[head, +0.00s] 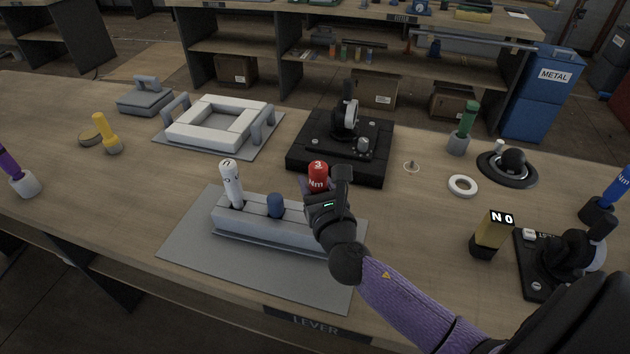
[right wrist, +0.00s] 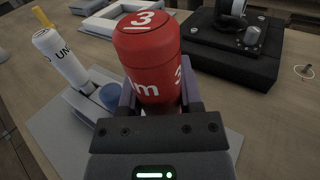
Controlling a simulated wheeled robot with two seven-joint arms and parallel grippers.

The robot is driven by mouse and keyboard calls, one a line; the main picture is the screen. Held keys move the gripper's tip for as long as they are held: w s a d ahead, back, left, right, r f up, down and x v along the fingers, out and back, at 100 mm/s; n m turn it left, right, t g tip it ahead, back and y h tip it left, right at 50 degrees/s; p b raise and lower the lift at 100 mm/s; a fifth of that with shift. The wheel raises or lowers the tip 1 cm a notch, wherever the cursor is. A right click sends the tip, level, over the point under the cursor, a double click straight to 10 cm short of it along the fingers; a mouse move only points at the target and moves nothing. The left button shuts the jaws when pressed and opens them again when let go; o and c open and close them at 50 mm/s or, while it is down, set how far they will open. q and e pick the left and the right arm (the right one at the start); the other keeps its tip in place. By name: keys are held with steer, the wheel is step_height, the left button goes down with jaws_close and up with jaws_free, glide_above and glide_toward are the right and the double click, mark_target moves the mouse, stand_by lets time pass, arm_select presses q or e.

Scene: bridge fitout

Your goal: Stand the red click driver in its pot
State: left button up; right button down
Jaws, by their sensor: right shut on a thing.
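The red click driver (head: 318,176) stands upright at the right end of a grey rack block (head: 262,228), marked with a 3 on its cap. My right gripper (head: 322,196) is shut around its body. In the right wrist view the red driver (right wrist: 150,60) is between the two fingers (right wrist: 160,100). Its lower end is hidden by the gripper, so I cannot tell whether it still sits in the rack. I cannot tell which pot belongs to the red driver. My left gripper is not in view.
The rack also holds a white driver (head: 231,184) and a blue-topped piece (head: 275,204). A black lever unit (head: 340,145) stands close behind. Green (head: 468,122), yellow (head: 104,132), purple (head: 14,168) and blue (head: 616,188) drivers stand around the bench. A white ring (head: 463,185) lies at right.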

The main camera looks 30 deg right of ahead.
steer(key=shift+f+b, duration=1.2)
steer(key=shift+f, duration=0.25)
steer(key=shift+c, duration=1)
jaws_free()
